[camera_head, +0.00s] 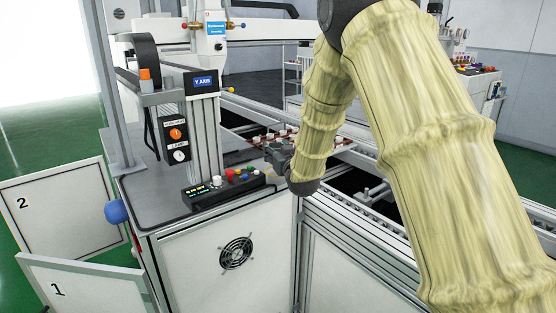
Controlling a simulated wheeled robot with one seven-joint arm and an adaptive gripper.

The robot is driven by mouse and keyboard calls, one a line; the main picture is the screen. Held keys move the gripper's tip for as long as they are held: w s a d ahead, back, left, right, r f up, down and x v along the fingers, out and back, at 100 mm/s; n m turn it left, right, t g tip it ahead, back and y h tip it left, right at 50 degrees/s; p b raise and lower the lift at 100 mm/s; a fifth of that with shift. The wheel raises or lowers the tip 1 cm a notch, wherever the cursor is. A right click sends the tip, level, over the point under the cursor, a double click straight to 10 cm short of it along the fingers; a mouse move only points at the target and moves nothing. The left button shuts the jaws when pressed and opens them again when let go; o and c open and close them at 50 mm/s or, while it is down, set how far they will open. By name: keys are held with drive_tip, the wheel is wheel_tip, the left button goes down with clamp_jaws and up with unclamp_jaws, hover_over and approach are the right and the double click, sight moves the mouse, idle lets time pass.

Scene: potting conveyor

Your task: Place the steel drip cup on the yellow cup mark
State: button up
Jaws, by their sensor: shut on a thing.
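My gripper (278,153) is small and dark in the view, at the end of my sleeved arm, above the right end of the grey machine top. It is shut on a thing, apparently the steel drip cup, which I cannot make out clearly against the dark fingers. The yellow cup mark is not clear. A small pale yellowish patch (272,177) shows on the machine top just below the gripper, partly covered, and I cannot tell if it is the mark.
A black control box (224,187) with coloured buttons stands left of the gripper. Behind it rises a metal column (207,135) with a Y AXIS display. A tray (255,137) with small items lies on the conveyor behind. A conveyor rail (355,240) runs to the right.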

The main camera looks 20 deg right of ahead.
wheel_tip(320, 180, down, 3)
drive_tip(key=shift+a+r, duration=0.1)
drive_tip(key=shift+r, duration=0.1)
drive_tip(key=shift+f, duration=0.3)
drive_tip(key=shift+f, duration=0.1)
drive_tip(key=o, duration=0.7)
drive_tip(key=shift+o, duration=0.2)
